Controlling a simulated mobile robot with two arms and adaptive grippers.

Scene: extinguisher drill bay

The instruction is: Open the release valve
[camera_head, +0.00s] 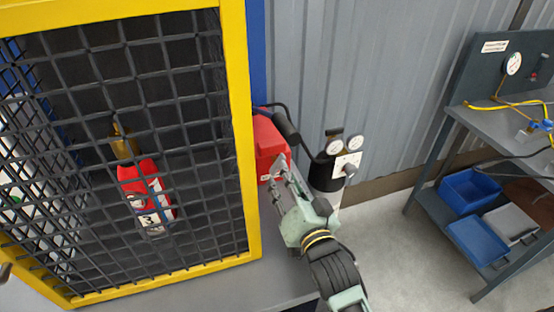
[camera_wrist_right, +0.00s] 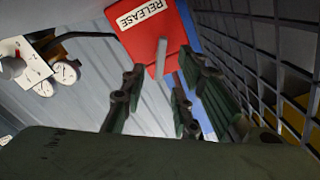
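The red release box (camera_head: 268,138) is mounted beside the yellow-framed cage. The right wrist view shows its white "RELEASE" label on the red face (camera_wrist_right: 145,32) and a short grey lever (camera_wrist_right: 161,58) sticking out from its lower edge. My right gripper (camera_head: 277,176) is just in front of the box's lower part. In the right wrist view its dark fingers (camera_wrist_right: 155,98) are spread apart, with the lever's end near the gap between them. I cannot tell whether any finger touches the lever.
The mesh cage (camera_head: 236,130) holding a red extinguisher (camera_head: 146,190) stands close on the left. A black cylinder with gauges (camera_head: 327,172) is just right of the gripper. A workbench with blue bins (camera_head: 470,190) stands far right, with bare floor before it.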

